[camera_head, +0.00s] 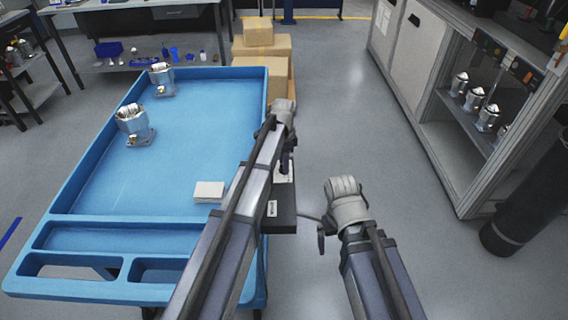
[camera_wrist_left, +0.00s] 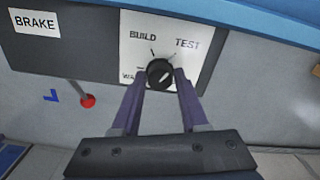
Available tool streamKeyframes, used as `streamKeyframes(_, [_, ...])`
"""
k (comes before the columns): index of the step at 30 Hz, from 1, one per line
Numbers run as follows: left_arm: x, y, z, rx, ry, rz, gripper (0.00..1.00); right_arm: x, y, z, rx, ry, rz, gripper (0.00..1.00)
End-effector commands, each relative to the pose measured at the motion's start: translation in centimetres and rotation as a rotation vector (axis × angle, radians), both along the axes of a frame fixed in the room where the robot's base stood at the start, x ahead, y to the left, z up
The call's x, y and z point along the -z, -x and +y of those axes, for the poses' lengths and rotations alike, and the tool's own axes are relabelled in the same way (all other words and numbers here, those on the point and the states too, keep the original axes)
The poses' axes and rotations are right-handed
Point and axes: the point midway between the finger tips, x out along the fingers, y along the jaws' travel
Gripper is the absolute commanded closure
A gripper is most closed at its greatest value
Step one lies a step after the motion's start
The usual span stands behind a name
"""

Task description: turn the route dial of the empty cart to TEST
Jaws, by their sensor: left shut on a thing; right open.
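The blue cart (camera_head: 165,213) stands at the left. Its route dial (camera_wrist_left: 160,72) is a black knob on a white plate (camera_wrist_left: 200,40) marked BUILD, TEST and a partly hidden word starting "WA". A light mark on the knob runs diagonally; which word it points at is unclear. My left gripper (camera_wrist_left: 158,85) is shut on the dial, one finger at each side. In the head view my left gripper (camera_head: 286,163) is at the cart's right side, the dial itself hidden. My right gripper (camera_head: 322,238) is open and empty, right of the cart.
Two metal housings (camera_head: 134,122) (camera_head: 162,78) and a white block (camera_head: 209,191) are on the cart. A BRAKE label (camera_wrist_left: 35,21) and red-knobbed lever (camera_wrist_left: 88,101) are beside the dial. Cardboard boxes (camera_head: 262,47) stand behind; a cabinet (camera_head: 440,100) with housings is right. Floor between is clear.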

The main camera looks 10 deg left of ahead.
Motion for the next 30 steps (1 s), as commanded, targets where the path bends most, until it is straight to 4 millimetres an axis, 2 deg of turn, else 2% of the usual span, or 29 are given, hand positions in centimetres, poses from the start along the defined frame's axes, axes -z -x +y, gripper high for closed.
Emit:
streamKeyframes(6, [0.0, 0.0, 0.0, -0.001, 0.000, 0.001, 1.00, 0.0, 0.0, 0.0, 0.000, 0.000, 0.000, 0.00])
streamKeyframes(7, [0.0, 0.0, 0.0, -0.001, 0.000, 0.001, 0.55, 0.0, 0.0, 0.0, 0.000, 0.000, 0.000, 0.00])
streamKeyframes(15, [0.0, 0.0, 0.0, -0.001, 0.000, 0.000, 0.27, 0.0, 0.0, 0.0, 0.000, 0.000, 0.000, 0.00])
streamKeyframes(23, [-0.1, 0.0, 0.0, -0.001, 0.000, 0.000, 0.27, -0.1, 0.0, 0.0, 0.000, 0.000, 0.000, 0.00])
streamKeyframes(30, [-1.3, 0.0, 0.0, -0.001, 0.000, 0.000, 0.27, -1.3, 0.0, 0.0, 0.000, 0.000, 0.000, 0.00])
